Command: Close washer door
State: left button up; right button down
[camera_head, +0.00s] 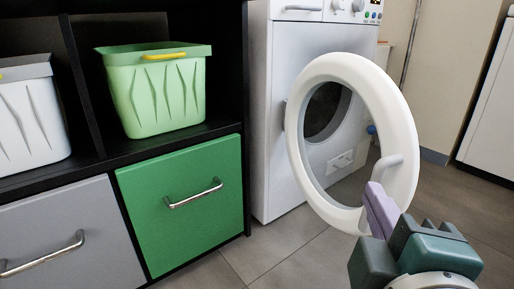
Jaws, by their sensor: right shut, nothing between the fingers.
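The white washer (278,110) stands behind the middle of the head view. Its round white door (402,120) is wide open, swung out toward me, hinged on the left side. Through the door's ring I see the washer's dark drum opening (325,112) and part of the front. A small white handle (388,163) sits on the door's right inner edge. My right gripper (378,200) is at the lower right, with its purple fingers shut and empty. Its tips are at the door's lower right rim, just below the handle; I cannot tell whether they touch. My left gripper is out of view.
A black shelf (88,85) on the left holds a green basket (155,100) and a white basket (30,120). Below are a green drawer (180,235) and a grey drawer (65,225) with metal handles. Another white appliance (490,130) stands at the far right. Grey tiled floor (290,255) is clear.

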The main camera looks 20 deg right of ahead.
aim_at(380, 172)
jog(key=w+d, duration=0.2)
jog(key=w, duration=0.1)
jog(key=w+d+f+b, duration=0.1)
jog(key=w+d, duration=0.2)
jog(key=shift+w+d+f, duration=0.2)
jog(key=shift+w+d, duration=0.25)
jog(key=shift+d, duration=0.2)
jog(key=shift+d, duration=0.1)
